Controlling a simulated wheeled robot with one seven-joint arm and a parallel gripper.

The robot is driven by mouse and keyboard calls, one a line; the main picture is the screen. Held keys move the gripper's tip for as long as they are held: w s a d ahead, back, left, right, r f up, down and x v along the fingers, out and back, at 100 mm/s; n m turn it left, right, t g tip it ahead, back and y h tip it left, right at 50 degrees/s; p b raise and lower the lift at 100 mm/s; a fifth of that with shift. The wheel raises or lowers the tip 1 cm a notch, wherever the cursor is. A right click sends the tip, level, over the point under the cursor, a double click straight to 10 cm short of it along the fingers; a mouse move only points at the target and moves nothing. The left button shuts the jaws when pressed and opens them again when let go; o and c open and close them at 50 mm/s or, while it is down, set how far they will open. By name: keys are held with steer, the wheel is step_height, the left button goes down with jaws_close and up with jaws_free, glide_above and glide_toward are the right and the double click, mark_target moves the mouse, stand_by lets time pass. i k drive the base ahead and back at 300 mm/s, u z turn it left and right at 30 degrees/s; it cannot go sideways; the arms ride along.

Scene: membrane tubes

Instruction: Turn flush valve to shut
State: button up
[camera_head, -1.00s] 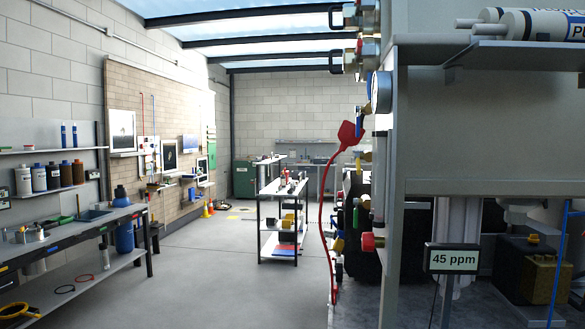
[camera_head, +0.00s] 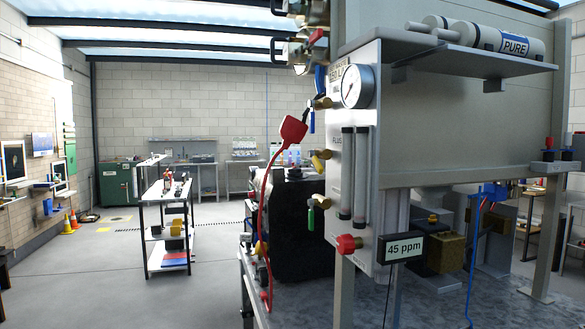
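A grey filter panel (camera_head: 372,58) stands at the right, seen at an angle. It carries a round gauge (camera_head: 356,86), two upright clear tubes (camera_head: 354,172) and several valves. A red round knob (camera_head: 349,244) sits low on the panel. A green-handled valve (camera_head: 318,202) and yellow-handled valves (camera_head: 320,160) stick out from its left edge. A blue lever (camera_head: 312,120) hangs higher up, and a red lever (camera_head: 316,37) sits on a fitting at the top. No label names the flush valve legibly, so I cannot tell which it is. My gripper is out of view.
A display (camera_head: 402,247) reads 45 ppm. A grey bench (camera_head: 420,300) lies below. A shelved cart (camera_head: 166,222) stands to the left, with open floor (camera_head: 110,290) around it.

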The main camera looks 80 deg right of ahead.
mark_target(316, 162)
steer(key=z, duration=0.5)
steer(key=i, duration=0.7)
steer(key=z, duration=0.75)
